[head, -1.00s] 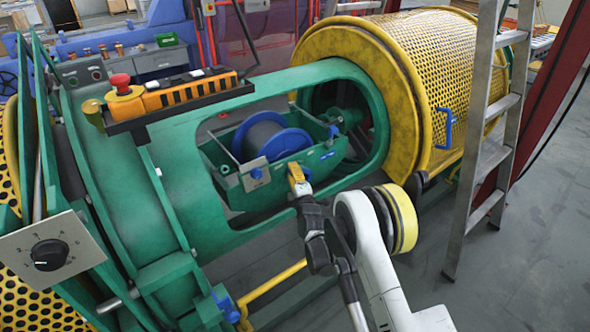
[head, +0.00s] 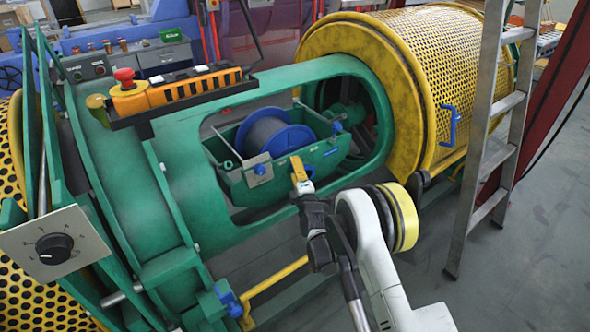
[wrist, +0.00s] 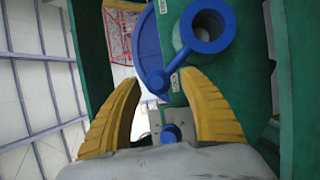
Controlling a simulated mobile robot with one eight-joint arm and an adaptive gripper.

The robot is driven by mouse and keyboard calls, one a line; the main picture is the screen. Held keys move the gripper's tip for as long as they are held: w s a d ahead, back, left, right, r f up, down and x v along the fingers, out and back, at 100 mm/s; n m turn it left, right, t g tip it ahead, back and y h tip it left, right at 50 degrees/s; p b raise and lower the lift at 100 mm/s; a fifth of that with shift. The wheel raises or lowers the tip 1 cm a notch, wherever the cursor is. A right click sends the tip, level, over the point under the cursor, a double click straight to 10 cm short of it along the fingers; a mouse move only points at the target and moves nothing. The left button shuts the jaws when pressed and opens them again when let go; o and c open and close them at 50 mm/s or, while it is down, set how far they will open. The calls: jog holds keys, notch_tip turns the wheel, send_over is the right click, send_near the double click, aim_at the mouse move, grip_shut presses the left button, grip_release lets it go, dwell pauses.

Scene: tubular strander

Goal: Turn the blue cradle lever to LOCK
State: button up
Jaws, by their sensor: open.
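The blue cradle lever shows large in the wrist view, with a ring-shaped handle end (wrist: 205,27) at upper right and an arm running down-left to a round pivot. A small pale label sits beside the pivot. In the head view my gripper mostly hides the lever; a bit of blue (head: 309,171) shows beside the fingers. The green cradle (head: 322,157) holds a blue reel (head: 268,135). My gripper (head: 298,162) is at the cradle's near wall. Its yellow fingers (wrist: 162,82) are open and apart, with the pivot visible between their tips. The lever's marked position is unreadable.
A grey plate with a blue knob (head: 259,169) is on the cradle wall left of my gripper. The green tube frame (head: 190,190) surrounds the opening. A yellow perforated drum (head: 440,70) and metal ladder (head: 490,150) stand right. The floor at lower right is clear.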

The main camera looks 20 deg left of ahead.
jog(key=v, duration=0.7)
jog(key=shift+s, duration=0.2)
jog(key=shift+d, duration=0.15)
jog(key=w+d+r+m+g+h, duration=0.1)
jog(key=w+d+r+m+h, duration=0.2)
jog(key=d+r, duration=0.6)
jog(key=s+d+r+m+g+h, duration=0.2)
jog(key=s+d+r+m, duration=0.55)
jog(key=d+r, duration=0.4)
jog(key=s+d+r+m+g+h, duration=0.25)
jog(key=s+d+m, duration=0.45)
jog(key=s+d, duration=0.5)
jog(key=s+d+f+m+g, duration=0.1)
jog(key=s+d+m, duration=0.2)
jog(key=s, duration=0.6)
jog(key=s+d+f+m+g+h, duration=0.1)
jog(key=s+d+f+m+g, duration=0.1)
jog(key=s, duration=0.8)
jog(key=shift+d+f+m, duration=0.15)
jog(key=shift+d+m, duration=0.6)
